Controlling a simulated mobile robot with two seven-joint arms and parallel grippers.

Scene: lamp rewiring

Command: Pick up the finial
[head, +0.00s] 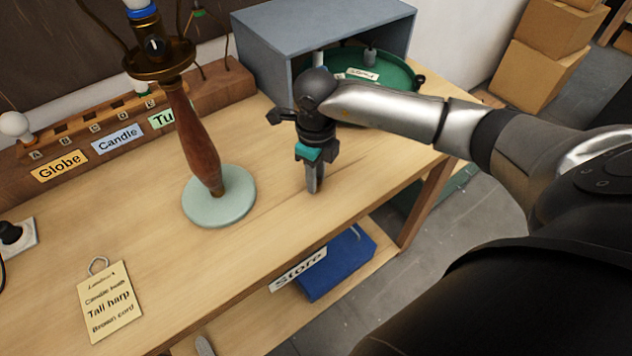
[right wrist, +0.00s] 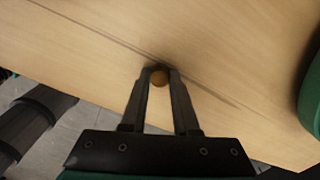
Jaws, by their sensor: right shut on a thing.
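The finial (right wrist: 159,78) is a small round brown-gold piece between the fingertips of my right gripper (right wrist: 159,72) in the right wrist view. The fingers are shut on it, close over the bare wooden table. In the head view my right gripper (head: 314,190) points down at the table, to the right of the lamp; the finial is hidden there behind the fingers. The lamp (head: 203,140) has a turned wooden stem on a pale green round base and a brass top. My left gripper is not in view.
A grey open box (head: 272,50) with a green tray (head: 400,77) stands behind my right arm. A labelled bulb rack (head: 210,90) runs along the back left. A tag reading "Tall harp" (head: 110,303) lies at front left. A blue bin (head: 340,265) sits on the lower shelf.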

